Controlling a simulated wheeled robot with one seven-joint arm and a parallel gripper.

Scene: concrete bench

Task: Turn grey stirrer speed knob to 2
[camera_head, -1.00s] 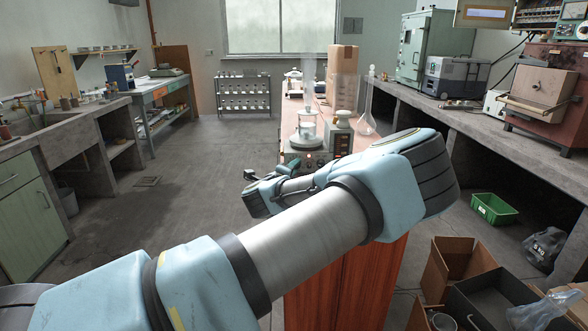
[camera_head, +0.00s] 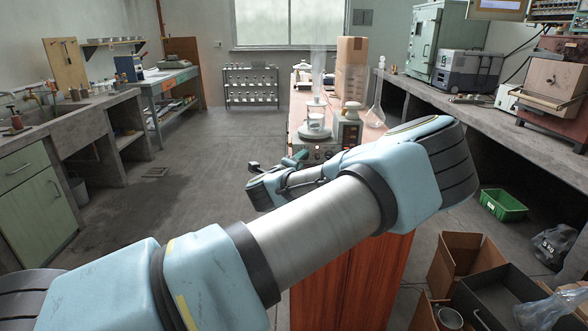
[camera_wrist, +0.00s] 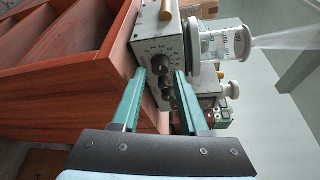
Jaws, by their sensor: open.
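The stirrer (camera_wrist: 150,35) stands on the reddish wooden bench, its grey front panel facing my gripper and appearing turned sideways in the wrist view.
A tall flask (camera_head: 376,112) and a cardboard box (camera_head: 350,68) stand on the same bench behind the stirrer. The open wooden shelving (camera_wrist: 65,45) of the bench is close to my gripper's left in the wrist view. Cardboard boxes (camera_head: 462,265) lie on the floor at right.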

